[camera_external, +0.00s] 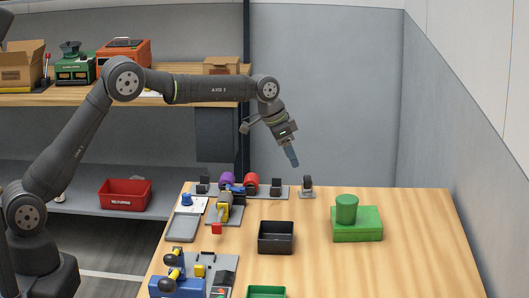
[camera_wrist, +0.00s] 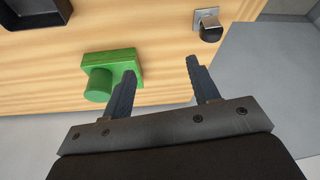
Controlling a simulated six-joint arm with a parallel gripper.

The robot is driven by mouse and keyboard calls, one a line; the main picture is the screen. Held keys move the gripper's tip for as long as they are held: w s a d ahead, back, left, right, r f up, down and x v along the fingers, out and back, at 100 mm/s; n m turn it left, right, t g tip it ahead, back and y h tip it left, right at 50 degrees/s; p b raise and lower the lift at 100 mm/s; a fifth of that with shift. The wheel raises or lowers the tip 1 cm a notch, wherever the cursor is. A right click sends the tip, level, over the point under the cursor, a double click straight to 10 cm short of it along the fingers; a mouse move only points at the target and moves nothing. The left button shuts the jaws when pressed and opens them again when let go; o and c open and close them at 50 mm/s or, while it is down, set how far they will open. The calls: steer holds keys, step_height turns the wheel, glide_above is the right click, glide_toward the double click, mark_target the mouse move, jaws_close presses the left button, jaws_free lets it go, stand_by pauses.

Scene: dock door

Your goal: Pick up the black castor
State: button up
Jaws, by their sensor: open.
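The black castor (camera_external: 307,184) stands near the back edge of the wooden table, with a small metal plate at its base. In the wrist view the castor (camera_wrist: 210,30) is at the upper right, with its grey square plate and black wheel showing. My gripper (camera_external: 292,158) is above the back of the table, a little to the left of the castor and higher than it. In the wrist view my gripper (camera_wrist: 158,75) has its two fingers apart with nothing between them. The castor lies beyond the right fingertip and is not touched.
A green block with a green cylinder (camera_external: 346,209) stands right of the castor. A black bin (camera_external: 276,238) is nearer the front. Purple and red rolls (camera_external: 251,183) and dark blocks stand left of the castor. The table's right side (camera_external: 420,250) is clear.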

steer(key=m, duration=0.1)
glide_toward(303, 180)
steer(key=shift+g, duration=0.3)
steer(key=x, duration=0.6)
steer(key=shift+s+f, duration=0.1)
steer(key=shift+w+x, duration=0.2)
steer(key=shift+x, duration=1.1)
steer(key=shift+w+x, duration=0.15)
steer(key=shift+x, duration=1.15)
jaws_close()
